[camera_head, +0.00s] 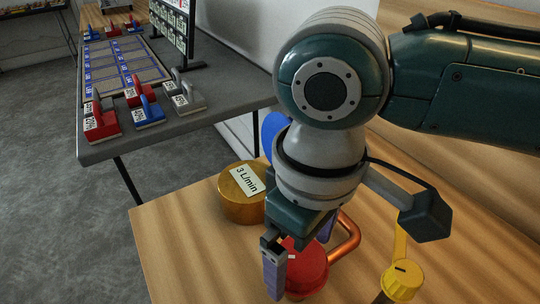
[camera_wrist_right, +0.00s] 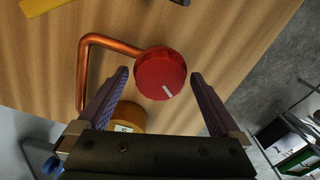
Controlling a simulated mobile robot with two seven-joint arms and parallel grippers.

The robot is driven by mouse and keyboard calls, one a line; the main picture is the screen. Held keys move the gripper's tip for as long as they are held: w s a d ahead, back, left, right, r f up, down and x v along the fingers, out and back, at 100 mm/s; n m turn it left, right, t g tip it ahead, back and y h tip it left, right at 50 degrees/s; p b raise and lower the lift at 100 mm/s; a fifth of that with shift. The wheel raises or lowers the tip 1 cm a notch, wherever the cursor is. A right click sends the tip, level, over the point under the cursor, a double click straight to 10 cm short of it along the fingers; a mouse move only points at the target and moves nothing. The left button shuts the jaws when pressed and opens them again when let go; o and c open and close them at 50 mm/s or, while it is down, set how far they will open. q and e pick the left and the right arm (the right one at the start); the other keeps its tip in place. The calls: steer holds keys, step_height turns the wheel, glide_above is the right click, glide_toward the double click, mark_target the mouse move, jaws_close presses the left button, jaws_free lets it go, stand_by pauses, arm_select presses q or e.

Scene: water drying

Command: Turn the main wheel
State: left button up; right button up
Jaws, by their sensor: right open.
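The red round wheel (camera_head: 308,274), which I take to be the main wheel, stands on the wooden table, partly hidden by my right gripper in the head view. In the right wrist view the wheel (camera_wrist_right: 161,73) has a white mark on its face and appears between the fingertips. My right gripper (camera_head: 293,258) is open and points down at the wheel; its fingers (camera_wrist_right: 160,78) appear on either side of it with a visible gap. I cannot tell whether the tips reach its level. My left gripper is not in view.
A copper pipe (camera_head: 348,238) bends beside the wheel. A golden cylinder (camera_head: 240,207) labelled "3 L/min" stands left of it, and a yellow knob (camera_head: 402,283) right. A grey table (camera_head: 203,125) behind holds red, blue and grey labelled pieces. The wooden table's front left is clear.

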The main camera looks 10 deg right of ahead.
steer(key=c, duration=1.2)
steer(key=shift+r+m+p, duration=0.2)
steer(key=shift+m+p, duration=0.1)
steer(key=shift+p, duration=0.35)
steer(key=shift+c, duration=0.2)
steer(key=m+p, duration=0.4)
steer(key=p, duration=0.2)
steer(key=shift+s+a+r+m, duration=0.1)
steer(key=shift+m, duration=0.2)
steer(key=m+p, duration=0.3)
steer(key=shift+m, duration=0.3)
steer(key=m+p, duration=0.1)
steer(key=m, duration=0.2)
steer(key=shift+m+p, duration=0.4)
steer(key=m, duration=0.1)
steer(key=m+p, duration=0.1)
steer(key=m, duration=0.1)
steer(key=shift+f+m, duration=0.2)
steer(key=shift+m, duration=0.1)
steer(key=m+p, duration=0.1)
steer(key=m, duration=0.3)
steer(key=shift+m, duration=2.1)
